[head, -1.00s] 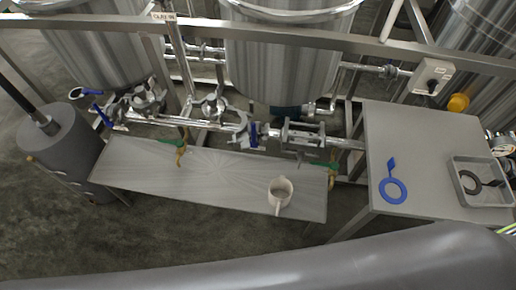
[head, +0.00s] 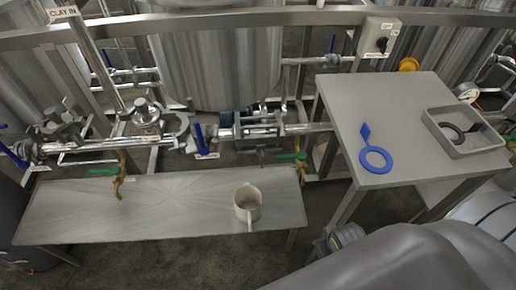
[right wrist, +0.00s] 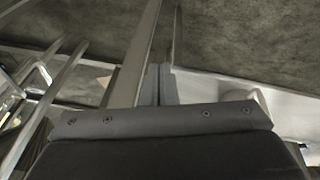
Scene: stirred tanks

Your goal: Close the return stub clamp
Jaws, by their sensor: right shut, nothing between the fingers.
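Several metal clamp fittings sit on the pipework in the head view. One is at the left (head: 66,128), one in the middle (head: 148,114), and a clamp with spread-looking jaws (head: 182,132) stands beside a blue-handled valve. I cannot tell which is the return stub clamp, nor surely whether each is open. My right gripper (right wrist: 158,84) shows in the right wrist view with its two fingers together, shut and empty, and no clamp is seen at its tips. My left gripper is in neither view.
A low metal bench (head: 150,210) with a white jug (head: 248,205) stands before the pipes. The grey side table (head: 400,110) holds a blue ring tool (head: 375,155) and a tray (head: 462,148) with a dark ring. Green-handled valves (head: 290,156) overhang the bench.

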